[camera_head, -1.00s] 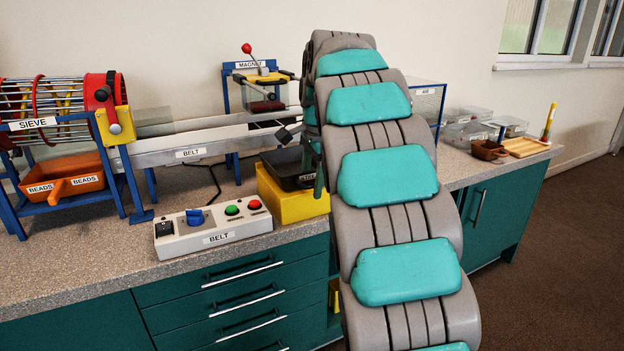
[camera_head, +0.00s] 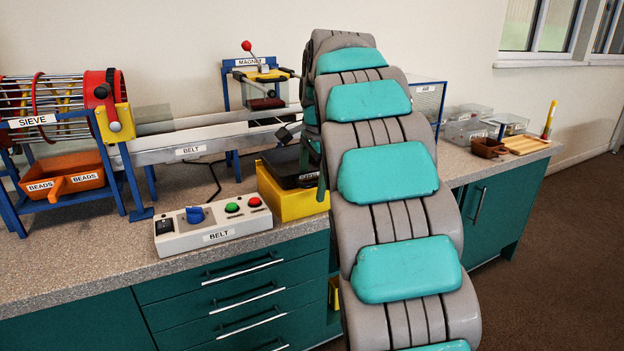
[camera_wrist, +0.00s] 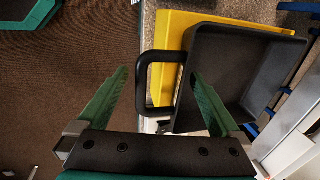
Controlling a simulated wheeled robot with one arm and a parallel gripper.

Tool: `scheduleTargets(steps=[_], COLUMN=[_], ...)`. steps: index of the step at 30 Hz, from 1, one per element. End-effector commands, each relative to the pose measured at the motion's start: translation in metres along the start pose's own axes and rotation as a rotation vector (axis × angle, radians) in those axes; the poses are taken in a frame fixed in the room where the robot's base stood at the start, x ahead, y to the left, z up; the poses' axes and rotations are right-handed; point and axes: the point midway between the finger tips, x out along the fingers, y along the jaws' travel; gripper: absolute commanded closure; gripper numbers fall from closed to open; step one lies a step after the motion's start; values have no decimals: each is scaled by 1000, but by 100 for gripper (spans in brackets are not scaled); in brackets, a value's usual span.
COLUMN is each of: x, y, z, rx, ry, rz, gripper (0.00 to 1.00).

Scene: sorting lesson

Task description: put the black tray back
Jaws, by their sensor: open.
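The black tray (camera_head: 281,168) sits on the yellow block (camera_head: 292,204), in front of the belt's end in the head view. My arm hides its right part. In the wrist view the tray (camera_wrist: 236,75) is seen from above, looks empty, and overlaps the yellow block (camera_wrist: 178,30). Its black loop handle (camera_wrist: 143,82) points toward my gripper (camera_wrist: 158,74). My gripper is open, with one green finger on each side of the handle; I cannot tell whether either touches it. In the head view my gripper is mostly hidden behind my arm.
The control box (camera_head: 212,225) stands left of the yellow block. The sieve frame (camera_head: 62,150) holds an orange beads tray (camera_head: 65,180). Clear bins (camera_head: 465,130) stand at right.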

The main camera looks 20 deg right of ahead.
Motion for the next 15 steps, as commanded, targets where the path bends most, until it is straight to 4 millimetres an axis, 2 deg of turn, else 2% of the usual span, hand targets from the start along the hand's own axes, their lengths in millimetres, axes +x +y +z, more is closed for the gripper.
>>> scheduleTargets(steps=[5,15], x=[-6,-50], y=[-1,-1], z=[0,0], rx=[-1,-1], ry=[1,2], rz=[-3,-3], gripper=[0,0])
